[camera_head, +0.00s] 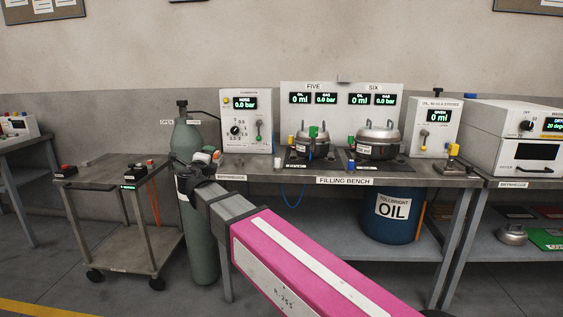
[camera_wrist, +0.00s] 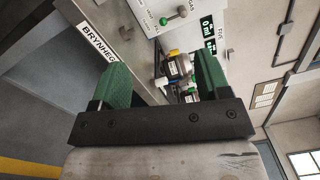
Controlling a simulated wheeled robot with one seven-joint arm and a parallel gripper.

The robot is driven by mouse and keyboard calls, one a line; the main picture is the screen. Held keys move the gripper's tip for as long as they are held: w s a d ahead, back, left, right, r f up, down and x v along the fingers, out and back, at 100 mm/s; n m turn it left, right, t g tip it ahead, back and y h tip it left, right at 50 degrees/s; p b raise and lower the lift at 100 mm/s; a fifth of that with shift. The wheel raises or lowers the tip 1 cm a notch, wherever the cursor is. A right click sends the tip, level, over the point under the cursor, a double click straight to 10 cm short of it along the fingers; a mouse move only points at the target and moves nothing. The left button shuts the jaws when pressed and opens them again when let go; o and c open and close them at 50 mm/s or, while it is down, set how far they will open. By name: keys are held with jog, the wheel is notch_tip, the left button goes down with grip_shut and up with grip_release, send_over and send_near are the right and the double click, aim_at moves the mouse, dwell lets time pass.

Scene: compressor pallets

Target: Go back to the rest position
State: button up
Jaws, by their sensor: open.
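My gripper (camera_wrist: 161,78) is open, its two green fingers apart with nothing held between them in the wrist view. In the head view my gripper (camera_head: 204,159) is at the end of my pink and grey arm, in front of the grey-green gas cylinder (camera_head: 187,139) and left of the filling bench (camera_head: 344,181). The arm reaches from the lower right toward the bench's left end. The fingertips are small and partly hidden there. Two metal compressors, the left one (camera_head: 312,149) and the right one (camera_head: 377,143), stand on the bench under FIVE and SIX.
A wheeled cart (camera_head: 147,210) stands left of the cylinder. A white control box (camera_head: 246,120) stands at the bench's left end, another (camera_head: 436,126) at its right. A blue oil drum (camera_head: 390,216) is below. A white machine (camera_head: 518,135) stands on the right table. Floor at left is clear.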

jog(key=d+f+m+g+h, duration=0.2)
jog(key=d+f+m+g, duration=0.3)
jog(key=d+f+m, duration=0.8)
jog(key=d+f+m+g+h, duration=0.2)
jog(key=d+f+m+g, duration=0.2)
jog(key=d+f+m, duration=0.9)
jog(key=s+d+f+m+g+y, duration=0.2)
jog(key=s+d+f+m+g, duration=0.2)
jog(key=s+d+f+m, duration=0.3)
jog(key=s+d+f+m+g+y, duration=0.3)
jog(key=s+d+f+m+g, duration=0.2)
jog(key=d+m, duration=0.7)
jog(key=s+f+m, duration=0.2)
jog(key=s+m, duration=0.1)
jog(key=m, duration=0.2)
jog(key=shift+d+f+m, duration=0.15)
jog(key=shift+m, duration=0.25)
